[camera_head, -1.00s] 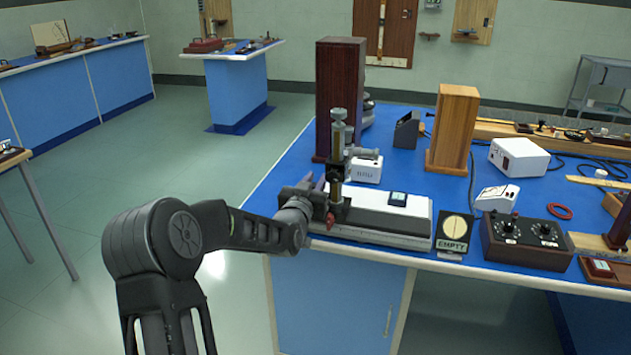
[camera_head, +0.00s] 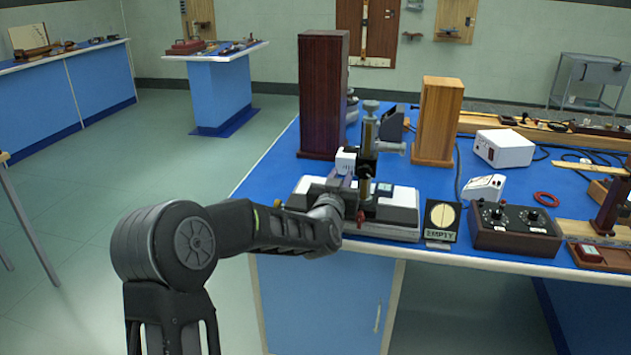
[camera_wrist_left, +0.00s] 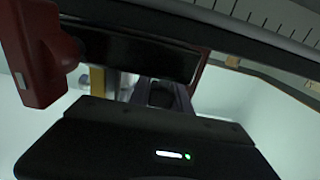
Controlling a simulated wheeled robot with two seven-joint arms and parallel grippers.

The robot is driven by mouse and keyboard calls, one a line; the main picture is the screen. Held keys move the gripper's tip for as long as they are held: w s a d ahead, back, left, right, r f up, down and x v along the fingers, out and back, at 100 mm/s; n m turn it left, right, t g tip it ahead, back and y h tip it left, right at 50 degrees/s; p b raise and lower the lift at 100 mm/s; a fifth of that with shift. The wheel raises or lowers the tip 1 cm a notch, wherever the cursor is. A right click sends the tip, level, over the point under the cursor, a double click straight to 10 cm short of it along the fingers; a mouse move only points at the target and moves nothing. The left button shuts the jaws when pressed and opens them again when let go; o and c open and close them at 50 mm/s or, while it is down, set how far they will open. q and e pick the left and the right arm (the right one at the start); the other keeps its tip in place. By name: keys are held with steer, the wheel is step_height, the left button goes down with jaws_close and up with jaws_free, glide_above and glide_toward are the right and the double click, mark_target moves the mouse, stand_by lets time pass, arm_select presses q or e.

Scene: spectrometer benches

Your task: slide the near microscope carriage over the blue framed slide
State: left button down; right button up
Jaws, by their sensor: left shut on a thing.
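The near microscope (camera_head: 369,135), with a brass and grey tube, stands upright on its carriage on a long white-topped bed (camera_head: 403,196) at the bench's front edge. The blue framed slide (camera_head: 385,188) lies on the white top, just right of the column and close to it. My left gripper (camera_head: 345,200) reaches in from the left and is shut on the carriage, low down beside its red knob (camera_head: 361,217). The left wrist view shows a red part (camera_wrist_left: 42,60), a dark block (camera_wrist_left: 135,55) and a graduated scale (camera_wrist_left: 255,20) close up. My right gripper is not in view.
An "EMPTY" sign (camera_head: 440,220) and a dark box with dials (camera_head: 514,229) stand right of the bed. A dark red wooden block (camera_head: 323,95) and a lighter one (camera_head: 437,120) stand behind it. A white box (camera_head: 345,162) is partly hidden behind the microscope.

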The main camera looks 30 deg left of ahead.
mark_target(360, 180)
arm_select(q)
steer(key=d, duration=0.1)
steer(key=w+d, duration=0.1)
steer(key=d, duration=0.2)
steer(key=shift+w+d, duration=0.2)
steer(key=shift+w, duration=0.1)
steer(key=c, duration=1.2)
jaws_free()
steer(key=v, duration=0.7)
steer(key=shift+s+b, duration=0.3)
steer(key=shift+s, duration=0.1)
steer(key=shift+d, duration=0.1)
